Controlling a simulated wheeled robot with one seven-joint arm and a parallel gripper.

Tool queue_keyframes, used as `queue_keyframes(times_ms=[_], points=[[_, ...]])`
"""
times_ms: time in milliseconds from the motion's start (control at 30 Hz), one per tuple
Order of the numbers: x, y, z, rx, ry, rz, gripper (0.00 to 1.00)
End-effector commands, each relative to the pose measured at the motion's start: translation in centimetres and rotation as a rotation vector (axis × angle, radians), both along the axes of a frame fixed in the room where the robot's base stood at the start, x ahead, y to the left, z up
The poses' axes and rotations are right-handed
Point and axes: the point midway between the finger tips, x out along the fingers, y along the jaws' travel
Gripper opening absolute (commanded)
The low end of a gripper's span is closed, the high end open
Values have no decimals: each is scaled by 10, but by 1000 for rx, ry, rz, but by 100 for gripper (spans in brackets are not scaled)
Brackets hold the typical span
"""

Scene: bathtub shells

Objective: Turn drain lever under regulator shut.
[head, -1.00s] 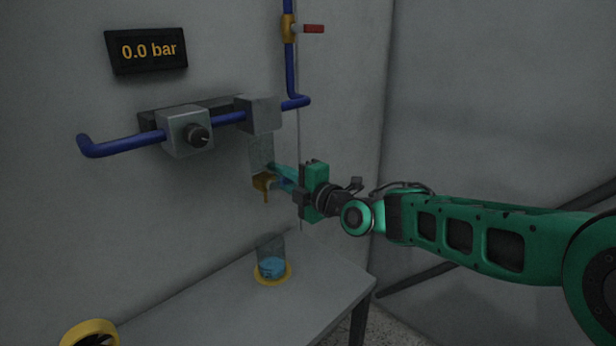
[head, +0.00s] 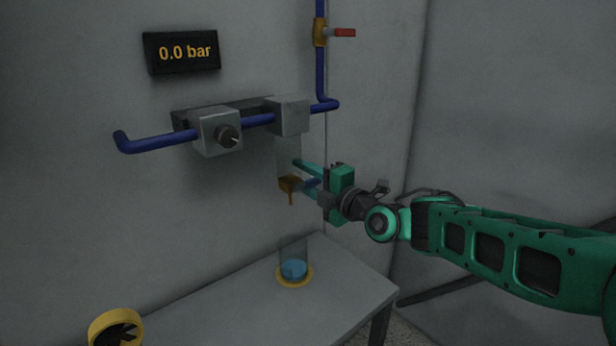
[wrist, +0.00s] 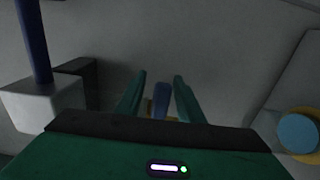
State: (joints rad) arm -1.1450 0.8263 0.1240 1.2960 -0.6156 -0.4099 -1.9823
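The regulator's clear bowl (head: 288,155) hangs under a grey block (head: 288,116) on the blue pipe. A brass drain valve (head: 290,184) with a downward spout is at the bowl's bottom. Its blue drain lever (head: 309,184) sticks out to the right, toward my gripper. My gripper (head: 304,174) reaches in from the right at the lever. In the wrist view the blue lever (wrist: 161,99) lies between the two green fingers (wrist: 159,95), with a gap on each side. The fingers are open; part of the lever is hidden by the gripper body.
A glass with blue liquid (head: 293,266) stands on a yellow ring on the grey table (head: 345,272) below the drain. A knob (head: 228,136) is on the left block. A red-handled valve (head: 342,33) is above. The display (head: 182,51) reads 0.0 bar. A yellow round object (head: 116,327) is front left.

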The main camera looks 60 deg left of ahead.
Motion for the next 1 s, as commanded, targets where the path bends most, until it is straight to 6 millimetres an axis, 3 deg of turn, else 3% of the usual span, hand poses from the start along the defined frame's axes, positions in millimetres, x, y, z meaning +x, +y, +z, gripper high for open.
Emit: queue_keyframes(times_ms=[267,700,1000], points=[[5,-16,-1,-3,0,-1,34],[21,-89,-1,-1,1,-1,34],[23,-105,-1,1,0,1,34]])
